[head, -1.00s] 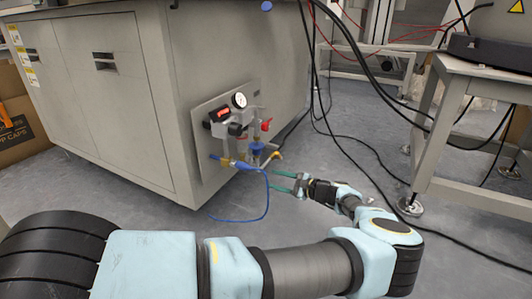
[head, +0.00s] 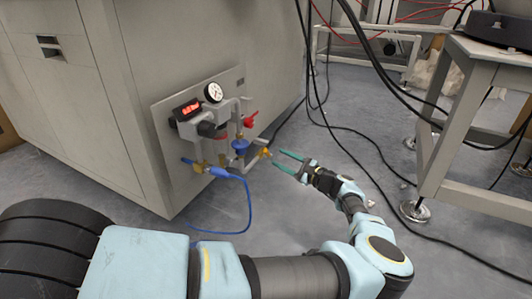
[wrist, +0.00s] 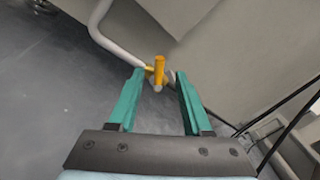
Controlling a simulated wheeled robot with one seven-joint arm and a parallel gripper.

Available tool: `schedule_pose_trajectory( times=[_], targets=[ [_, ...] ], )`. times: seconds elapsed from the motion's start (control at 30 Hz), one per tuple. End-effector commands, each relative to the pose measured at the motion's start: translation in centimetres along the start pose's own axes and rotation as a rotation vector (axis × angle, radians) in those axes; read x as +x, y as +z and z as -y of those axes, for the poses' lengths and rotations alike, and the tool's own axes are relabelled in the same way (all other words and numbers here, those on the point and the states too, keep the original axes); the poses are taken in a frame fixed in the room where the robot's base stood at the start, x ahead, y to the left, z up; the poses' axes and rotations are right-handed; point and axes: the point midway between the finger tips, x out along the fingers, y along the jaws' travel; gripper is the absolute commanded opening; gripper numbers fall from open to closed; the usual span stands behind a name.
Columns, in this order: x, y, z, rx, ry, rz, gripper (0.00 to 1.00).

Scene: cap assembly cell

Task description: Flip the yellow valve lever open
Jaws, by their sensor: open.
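The yellow valve lever (head: 265,153) sits at the lower right end of the pipework on the cabinet's side panel. In the wrist view the lever (wrist: 159,70) stands upright on the end of a light pipe, between and just beyond my fingertips. My gripper (head: 282,159) is open, its two green fingers pointing left toward the lever. In the wrist view my gripper (wrist: 158,82) has nothing between its fingers, and no contact with the lever can be made out.
The panel (head: 166,130) also carries a round gauge (head: 213,92), a red display (head: 187,108), a red handle (head: 251,119), a blue part (head: 240,147) and a blue hose (head: 248,205). Black cables (head: 350,150) hang and run over the floor behind my gripper. A metal bench (head: 448,130) stands at right.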

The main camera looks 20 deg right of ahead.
Motion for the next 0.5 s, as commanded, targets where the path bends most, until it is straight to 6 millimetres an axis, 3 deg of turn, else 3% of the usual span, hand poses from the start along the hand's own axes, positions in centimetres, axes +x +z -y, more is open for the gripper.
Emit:
schedule_pose_trajectory(
  times=[0.2,0.5],
  targets=[
    [4.4,-0.3,-0.4,0.0,0.002,0.004,0.49],
    [7.6,-0.1,-0.1,0.0,0.001,0.001,0.49]
  ],
)
